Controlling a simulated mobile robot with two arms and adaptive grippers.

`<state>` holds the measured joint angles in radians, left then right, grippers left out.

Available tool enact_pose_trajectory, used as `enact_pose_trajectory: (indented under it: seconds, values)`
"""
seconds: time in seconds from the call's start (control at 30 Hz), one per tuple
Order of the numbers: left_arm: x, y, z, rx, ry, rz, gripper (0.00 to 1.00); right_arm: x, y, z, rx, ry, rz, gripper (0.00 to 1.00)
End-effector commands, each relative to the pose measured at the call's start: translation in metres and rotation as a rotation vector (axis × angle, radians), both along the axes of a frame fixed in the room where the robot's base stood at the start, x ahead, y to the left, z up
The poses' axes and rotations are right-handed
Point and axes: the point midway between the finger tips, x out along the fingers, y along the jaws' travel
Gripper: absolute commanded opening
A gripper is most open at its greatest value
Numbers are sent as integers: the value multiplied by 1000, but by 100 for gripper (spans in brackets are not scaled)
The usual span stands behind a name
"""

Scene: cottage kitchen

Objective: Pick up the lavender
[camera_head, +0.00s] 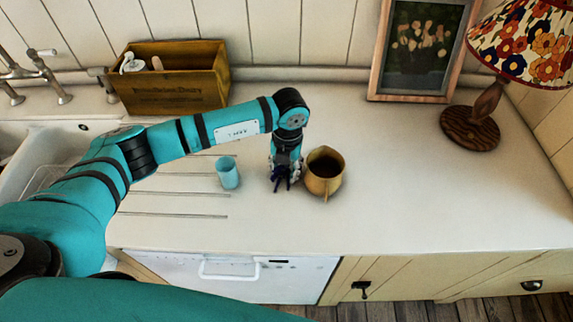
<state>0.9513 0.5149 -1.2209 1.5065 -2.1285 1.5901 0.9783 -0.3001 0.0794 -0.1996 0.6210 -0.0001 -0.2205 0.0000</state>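My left arm reaches in from the left over the white counter. Its gripper (284,174) points down between a pale blue cup (228,172) and a tan jug (324,173) with dark contents. A small, spiky, dark blue-purple thing, which looks like the lavender (280,182), shows at the fingertips. It is partly hidden by the gripper. The fingers are too small and dark to tell whether they have closed on it. The jug stands close to the right of the gripper. My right gripper is out of view.
A wooden box (172,92) with utensils stands at the back left, near the sink and taps (48,76). A framed picture (419,52) and a floral lamp (470,128) stand at the back right. The counter right of the jug is clear.

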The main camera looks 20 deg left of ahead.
Motion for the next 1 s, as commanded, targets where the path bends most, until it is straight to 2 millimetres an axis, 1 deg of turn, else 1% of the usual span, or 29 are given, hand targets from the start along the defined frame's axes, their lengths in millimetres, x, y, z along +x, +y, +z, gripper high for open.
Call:
enact_pose_trajectory:
  seconds: [0.03,0.2,0.23,0.53,0.67,0.77,0.9,0.93,1.0]
  values:
    - [0,0,0,0,0,0,25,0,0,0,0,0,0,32]
    - [0,0,0,0,0,0,3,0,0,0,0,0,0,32]
    - [0,0,0,0,0,0,0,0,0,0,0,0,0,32]
    - [0,0,1,-1,0,0,0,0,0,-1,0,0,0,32]
    - [1,0,5,-2,-1,0,0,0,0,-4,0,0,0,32]
    - [1,0,13,-2,-3,-1,0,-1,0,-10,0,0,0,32]
    - [2,0,32,-1,-6,0,0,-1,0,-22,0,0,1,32]
    - [-3,0,34,-1,-2,-2,0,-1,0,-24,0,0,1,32]
    - [-19,0,34,0,1,-5,0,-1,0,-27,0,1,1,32]
